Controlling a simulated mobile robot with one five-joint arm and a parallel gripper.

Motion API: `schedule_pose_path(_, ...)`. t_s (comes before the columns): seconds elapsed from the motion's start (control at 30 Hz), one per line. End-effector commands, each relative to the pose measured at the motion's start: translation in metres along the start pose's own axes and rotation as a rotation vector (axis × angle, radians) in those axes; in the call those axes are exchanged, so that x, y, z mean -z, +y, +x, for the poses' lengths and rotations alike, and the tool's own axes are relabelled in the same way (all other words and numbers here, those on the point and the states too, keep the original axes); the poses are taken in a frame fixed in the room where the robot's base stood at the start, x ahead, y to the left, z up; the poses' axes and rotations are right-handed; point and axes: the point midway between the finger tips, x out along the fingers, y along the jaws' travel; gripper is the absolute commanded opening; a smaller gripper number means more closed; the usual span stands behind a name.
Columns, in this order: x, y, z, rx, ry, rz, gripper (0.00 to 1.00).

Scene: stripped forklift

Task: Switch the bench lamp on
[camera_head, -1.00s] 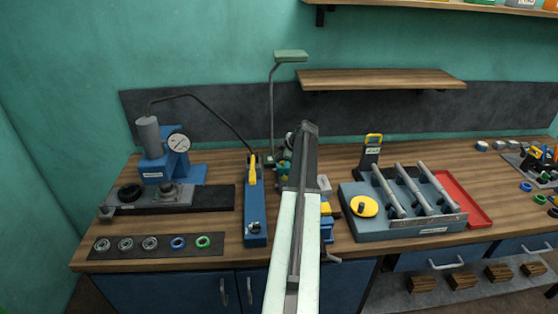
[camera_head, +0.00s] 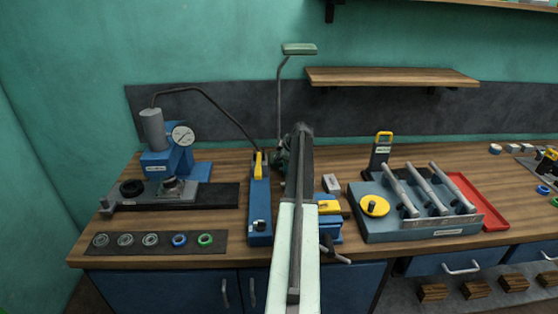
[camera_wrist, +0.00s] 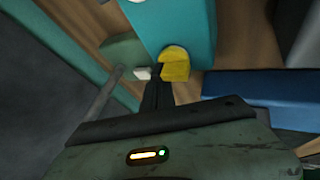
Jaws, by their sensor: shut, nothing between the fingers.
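The bench lamp (camera_head: 299,49) has a flat green head on a thin grey stem and stands at the back of the bench. Its head shows no glow. Its base is largely hidden behind my arm in the head view. In the wrist view the grey stem (camera_wrist: 104,96) rises beside a green base (camera_wrist: 126,49), with a small white piece (camera_wrist: 147,72) at its edge, perhaps the switch. My gripper (camera_wrist: 157,78) is shut and empty, its dark fingertips right beside the white piece. I cannot tell whether they touch.
A blue hand pump (camera_head: 259,212) with a yellow lever stands left of my arm. A yellow piece (camera_wrist: 175,66) on a teal block (camera_wrist: 180,22) is close to my fingertips.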

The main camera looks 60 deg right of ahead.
Motion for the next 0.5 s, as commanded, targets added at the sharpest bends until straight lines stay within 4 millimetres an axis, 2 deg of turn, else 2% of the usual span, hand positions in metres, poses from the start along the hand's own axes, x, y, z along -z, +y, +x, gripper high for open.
schedule_pose_path(0.07,0.0012,0.009,0.0007,0.0,0.0,0.0,0.0)
schedule_pose_path(0.5,0.004,0.0132,-0.0053,-0.006,0.001,0.001,0.0)
